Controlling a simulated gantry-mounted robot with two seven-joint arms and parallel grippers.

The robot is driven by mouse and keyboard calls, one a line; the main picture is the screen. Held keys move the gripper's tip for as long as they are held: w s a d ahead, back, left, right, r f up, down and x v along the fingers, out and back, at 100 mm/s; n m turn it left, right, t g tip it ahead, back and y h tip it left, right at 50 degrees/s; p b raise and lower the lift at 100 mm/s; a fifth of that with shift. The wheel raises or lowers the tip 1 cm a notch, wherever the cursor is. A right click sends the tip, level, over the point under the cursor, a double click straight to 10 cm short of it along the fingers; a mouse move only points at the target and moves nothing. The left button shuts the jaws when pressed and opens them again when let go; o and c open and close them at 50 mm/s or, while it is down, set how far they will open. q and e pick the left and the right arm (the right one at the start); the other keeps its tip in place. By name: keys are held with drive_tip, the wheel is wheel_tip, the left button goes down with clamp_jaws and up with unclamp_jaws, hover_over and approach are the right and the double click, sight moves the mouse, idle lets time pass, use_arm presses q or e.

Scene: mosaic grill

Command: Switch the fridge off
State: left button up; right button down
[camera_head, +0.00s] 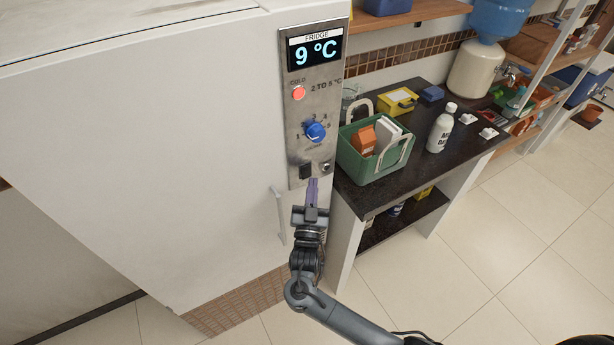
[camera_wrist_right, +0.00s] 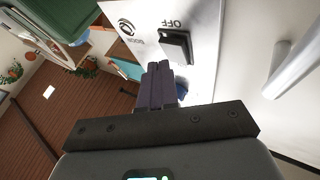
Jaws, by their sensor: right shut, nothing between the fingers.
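The white fridge (camera_head: 150,120) stands at the left with a metal control panel (camera_head: 298,130) on its right edge. The panel's display (camera_head: 315,50) reads 9 °C, above a red light (camera_head: 298,92) and a blue dial (camera_head: 315,131). A black switch (camera_head: 306,171) sits low on the panel; in the right wrist view the switch (camera_wrist_right: 176,45) is beside the word OFF. My right gripper (camera_head: 313,183) is shut and empty, its purple fingertips just below the switch in the head view. In the wrist view its fingertips (camera_wrist_right: 158,68) are near the switch; I cannot tell whether they touch.
A small round fitting (camera_head: 326,167) is right of the switch. Right of the fridge, a dark counter (camera_head: 410,175) holds a green crate (camera_head: 365,168) and a white bottle (camera_head: 441,128). The tiled floor at right is clear.

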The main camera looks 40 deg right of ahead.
idle(0.5)
drive_tip(key=shift+w, duration=0.1)
drive_tip(key=shift+w+b, duration=0.3)
drive_tip(key=shift+w, duration=0.05)
drive_tip(key=shift+f, duration=0.1)
idle(0.4)
drive_tip(key=shift+w+d, duration=0.1)
drive_tip(key=shift+w, duration=0.25)
drive_tip(key=shift+s, duration=0.15)
idle(0.5)
drive_tip(key=shift+s+p, duration=0.35)
drive_tip(key=shift+s, duration=0.35)
